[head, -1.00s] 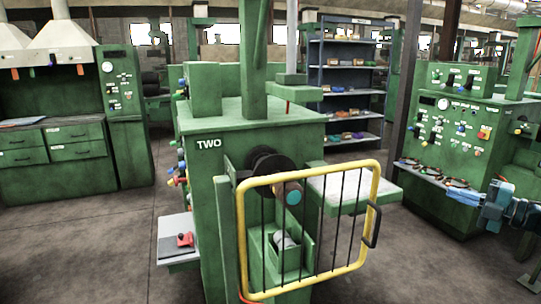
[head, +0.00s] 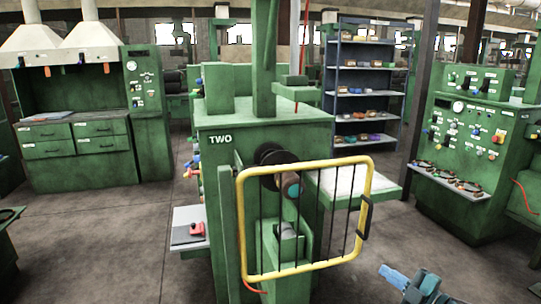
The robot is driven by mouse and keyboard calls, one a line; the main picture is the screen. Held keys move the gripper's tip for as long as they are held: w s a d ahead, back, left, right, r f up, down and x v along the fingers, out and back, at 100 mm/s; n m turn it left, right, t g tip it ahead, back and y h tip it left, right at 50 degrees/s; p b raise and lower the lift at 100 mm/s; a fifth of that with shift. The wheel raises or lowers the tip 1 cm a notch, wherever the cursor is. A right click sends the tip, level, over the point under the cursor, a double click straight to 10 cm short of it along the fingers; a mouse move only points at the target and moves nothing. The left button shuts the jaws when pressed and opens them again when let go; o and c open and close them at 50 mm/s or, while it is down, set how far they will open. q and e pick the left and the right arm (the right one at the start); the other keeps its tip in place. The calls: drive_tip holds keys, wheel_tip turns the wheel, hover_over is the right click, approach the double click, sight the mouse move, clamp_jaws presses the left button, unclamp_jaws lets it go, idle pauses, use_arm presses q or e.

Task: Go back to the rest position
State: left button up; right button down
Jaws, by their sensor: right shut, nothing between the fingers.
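My right gripper (head: 392,274) is at the bottom of the head view, right of centre. Its blue fingers are shut and empty, pointing up and to the left. It is in front of and below the yellow-framed gate (head: 303,168), apart from it in the picture. My left gripper is not in view.
The green machine marked TWO (head: 265,135) stands in the middle behind the gate. A green control cabinet (head: 465,130) is at the right, a blue shelf rack (head: 366,98) at the back, green drawers (head: 75,145) at the left. The floor (head: 110,240) is bare at the left front.

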drive_tip(key=s+a+f+m+h, duration=0.2)
drive_tip(key=s+a+f+m, duration=0.3)
drive_tip(key=s+a+f, duration=0.4)
drive_tip(key=s+a+m+g+h, duration=0.1)
drive_tip(key=s+a+m, duration=0.2)
drive_tip(key=s, duration=0.3)
drive_tip(key=s+a+f+m+g+h+p, duration=0.1)
drive_tip(key=s+a+m+g, duration=0.1)
drive_tip(key=s, duration=0.5)
drive_tip(key=s+a+f+m+g+h, duration=0.1)
drive_tip(key=s+a+m+h, duration=0.1)
drive_tip(key=s+a+m, duration=0.2)
drive_tip(key=s+m, duration=0.2)
drive_tip(key=s, duration=0.1)
drive_tip(key=shift+a+f+g, duration=0.15)
drive_tip(key=shift+a+g, duration=0.15)
drive_tip(key=shift+g, duration=0.1)
drive_tip(key=shift+s, duration=0.1)
